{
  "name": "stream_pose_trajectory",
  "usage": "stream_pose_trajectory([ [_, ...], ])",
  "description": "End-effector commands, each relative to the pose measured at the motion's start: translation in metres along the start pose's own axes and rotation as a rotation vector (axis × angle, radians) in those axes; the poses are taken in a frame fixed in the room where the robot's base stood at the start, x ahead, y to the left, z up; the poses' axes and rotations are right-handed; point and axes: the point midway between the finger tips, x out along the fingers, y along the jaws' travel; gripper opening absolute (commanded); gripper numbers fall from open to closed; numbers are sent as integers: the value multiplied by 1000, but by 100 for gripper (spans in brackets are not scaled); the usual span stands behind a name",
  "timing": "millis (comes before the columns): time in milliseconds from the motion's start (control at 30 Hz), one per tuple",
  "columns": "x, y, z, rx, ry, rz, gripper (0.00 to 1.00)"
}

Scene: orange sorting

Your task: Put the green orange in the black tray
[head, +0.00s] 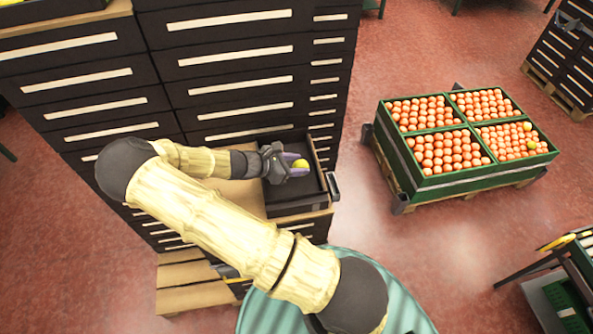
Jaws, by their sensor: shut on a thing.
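The black tray (297,207) stands on a wooden surface against the dark stack of crates. My gripper and the orange are over the tray's inside. I cannot tell whether the orange touches the tray floor. My gripper hides part of the tray.
A green bin (470,180) with several compartments of oranges stands on a pallet at the right; greenish ones lie in its near right compartment. Tall dark stacked crates (240,60) rise behind the tray. Red floor (430,270) is open between.

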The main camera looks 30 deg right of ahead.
Motion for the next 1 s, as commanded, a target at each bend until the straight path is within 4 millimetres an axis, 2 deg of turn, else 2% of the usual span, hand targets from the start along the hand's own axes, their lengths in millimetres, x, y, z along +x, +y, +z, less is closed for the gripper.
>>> stream_pose_trajectory([
  [267, 0, 0, -2, -2, -1, 3, 8],
  [600, 19, 0, -32, 1, -1, -3, 8],
  [867, 21, -1, -37, 2, 2, -3, 8],
  [900, 21, -1, -38, 1, 2, -2, 49],
  [1000, 21, -1, -38, 1, 2, -2, 67],
])
